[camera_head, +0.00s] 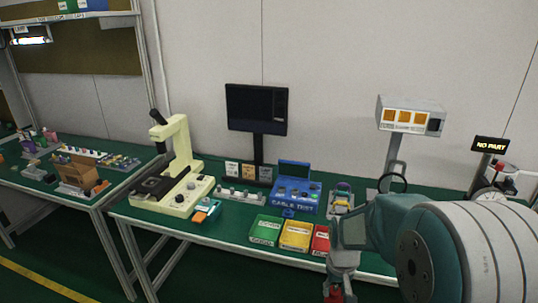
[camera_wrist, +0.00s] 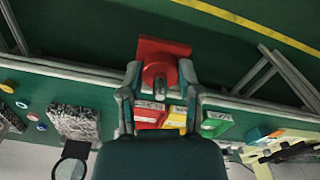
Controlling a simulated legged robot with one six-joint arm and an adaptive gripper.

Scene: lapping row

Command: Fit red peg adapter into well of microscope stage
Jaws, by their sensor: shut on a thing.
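The red peg adapter (camera_wrist: 172,50) is between the two fingers of my gripper (camera_wrist: 160,74) in the wrist view. It has a wide red flat part and a round body with a grey peg end facing the camera. In the head view my gripper (camera_head: 340,285) hangs at the bottom edge, in front of the bench, with a bit of the red adapter (camera_head: 335,295) showing. The cream microscope (camera_head: 181,145) stands on the bench at left, well away from my gripper. Its dark stage (camera_head: 158,187) is on the base; the well cannot be made out.
Green (camera_head: 266,229), yellow (camera_head: 296,235) and red (camera_head: 320,241) bins line the bench front between my gripper and the microscope. A blue cable tester (camera_head: 296,193) and dark monitor (camera_head: 257,108) stand behind. Floor before the bench is clear.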

